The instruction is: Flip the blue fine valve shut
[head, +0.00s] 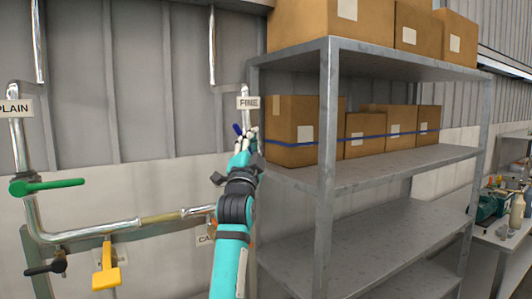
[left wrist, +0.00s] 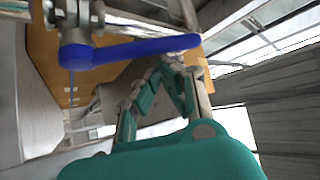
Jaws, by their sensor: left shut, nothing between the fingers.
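The blue fine valve (left wrist: 125,48) shows in the left wrist view as a long blue lever running sideways from a metal pipe fitting. In the head view only a bit of its blue handle (head: 237,129) shows, below the FINE sign (head: 248,103); my gripper hides the rest. My left gripper (head: 247,133) is shut and empty at the valve. In the left wrist view its fingertips (left wrist: 172,62) are just below the lever, near its free end. I cannot tell whether they touch it. My right gripper is not in view.
A metal shelf (head: 328,180) with cardboard boxes (head: 290,115) stands close to the right of the valve. At left are a green-handled valve (head: 50,186) under the PLAIN sign (head: 12,108), a yellow handle (head: 106,270) and a black one (head: 45,268) on pipes.

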